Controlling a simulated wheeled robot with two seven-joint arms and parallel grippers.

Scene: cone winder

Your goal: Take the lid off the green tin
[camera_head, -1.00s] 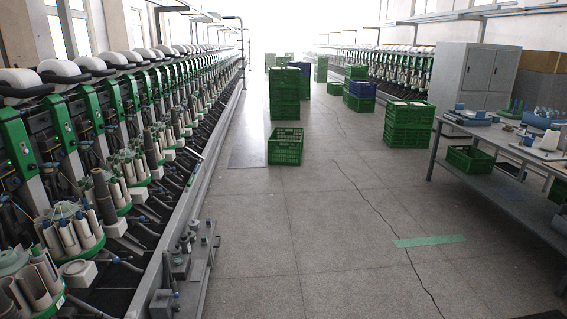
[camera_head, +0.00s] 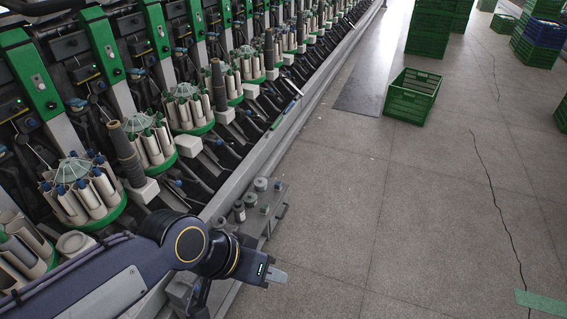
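My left arm comes in from the lower left, and its gripper (camera_head: 277,275) hangs over the floor just in front of a small grey shelf on the winder's side. The fingers show as one pale grey tip, so I cannot tell whether they are apart. Nothing is seen held in them. Several small round containers stand on the shelf (camera_head: 277,210), among them a grey one (camera_head: 261,184) and a darker one (camera_head: 239,211). They are too small to tell which is the green tin or its lid. My arm covers the shelf's near end. My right gripper is not in view.
The cone winder (camera_head: 120,165), with its bobbin carousels and dark spindles, fills the left side. A green crate (camera_head: 412,98) stands on the floor, with stacked crates (camera_head: 430,30) behind it. The floor right of the shelf is clear, with a long crack and a green tape strip (camera_head: 541,303).

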